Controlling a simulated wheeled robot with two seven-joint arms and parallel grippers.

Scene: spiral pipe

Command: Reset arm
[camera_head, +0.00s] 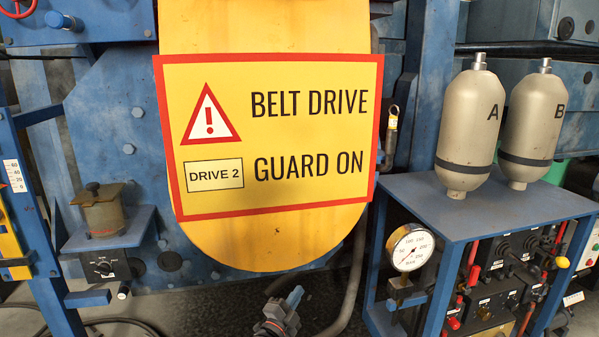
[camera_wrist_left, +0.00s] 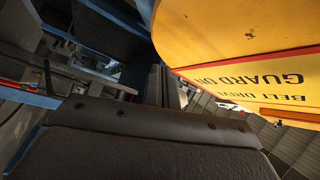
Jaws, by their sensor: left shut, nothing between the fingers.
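My left gripper (camera_head: 291,299) shows at the bottom middle of the head view, low in front of the machine and below the yellow guard. It is shut and empty. In the left wrist view a dark padded part of my own arm fills the bottom, and the fingertips are not clear there. The yellow belt drive guard (camera_head: 265,239) hangs on the blue machine, with a red-edged sign (camera_head: 270,135) reading "BELT DRIVE GUARD ON". The guard also shows in the left wrist view (camera_wrist_left: 225,30) at the upper right. My right gripper is not in view.
A blue stand (camera_head: 480,205) at the right carries two grey bottles, A (camera_head: 470,125) and B (camera_head: 533,125), with a pressure gauge (camera_head: 411,248) at its front. A small pot (camera_head: 103,212) sits on a blue bracket at the left. A hose runs beside the guard.

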